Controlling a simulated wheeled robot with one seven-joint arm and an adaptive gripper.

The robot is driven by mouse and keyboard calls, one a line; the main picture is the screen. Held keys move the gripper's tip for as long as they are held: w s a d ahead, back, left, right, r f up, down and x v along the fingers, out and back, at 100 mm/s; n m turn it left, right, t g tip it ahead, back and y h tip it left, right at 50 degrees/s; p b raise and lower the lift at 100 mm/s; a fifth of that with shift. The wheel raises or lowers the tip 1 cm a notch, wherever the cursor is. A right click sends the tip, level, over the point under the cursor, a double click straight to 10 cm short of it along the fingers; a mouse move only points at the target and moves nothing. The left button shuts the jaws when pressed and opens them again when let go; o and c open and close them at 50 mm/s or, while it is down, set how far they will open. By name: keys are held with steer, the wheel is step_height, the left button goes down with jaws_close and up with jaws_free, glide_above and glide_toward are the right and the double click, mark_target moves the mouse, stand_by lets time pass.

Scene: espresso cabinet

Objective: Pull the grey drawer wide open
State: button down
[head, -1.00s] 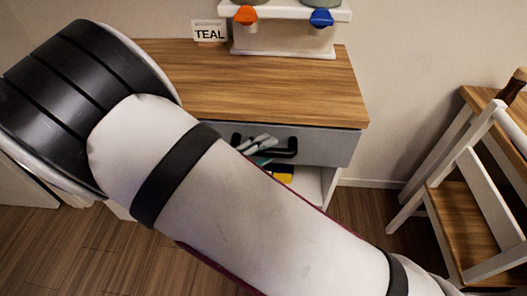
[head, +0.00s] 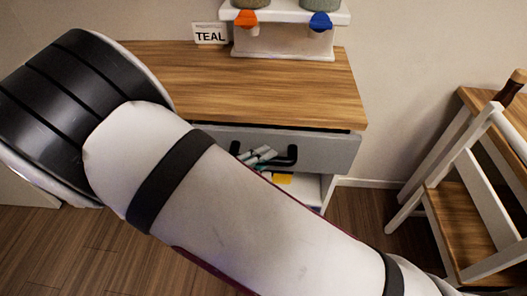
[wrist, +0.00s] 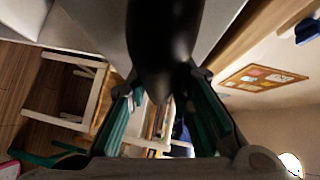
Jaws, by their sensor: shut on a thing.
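The grey drawer (head: 330,153) sits under the wooden top and stands slightly out, with a dark gap above its front. Its black bar handle (head: 291,156) shows to the right of my fingers. My gripper (head: 260,156) is shut on the handle, at its left to middle part. In the wrist view the dark handle (wrist: 163,45) runs large and blurred between my gripper's teal fingers (wrist: 165,92). My arm hides the lower left of the drawer front and part of the cabinet. The drawer's inside is not visible.
A card reading TEAL (head: 210,33) and a white stand with an orange lever (head: 246,17) and a blue lever (head: 320,20) are on the wooden top (head: 270,85). A yellow thing (head: 283,178) is below the drawer. A white and wood frame (head: 480,190) stands right.

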steer(key=s+a+p, duration=0.1)
steer(key=s+p, duration=0.7)
steer(key=s, duration=2.3)
steer(key=shift+s+p, duration=0.15)
steer(key=shift+p, duration=0.2)
steer(key=shift+s+f, duration=0.1)
steer(key=c, duration=1.4)
jaws_free()
steer(key=v, duration=1.2)
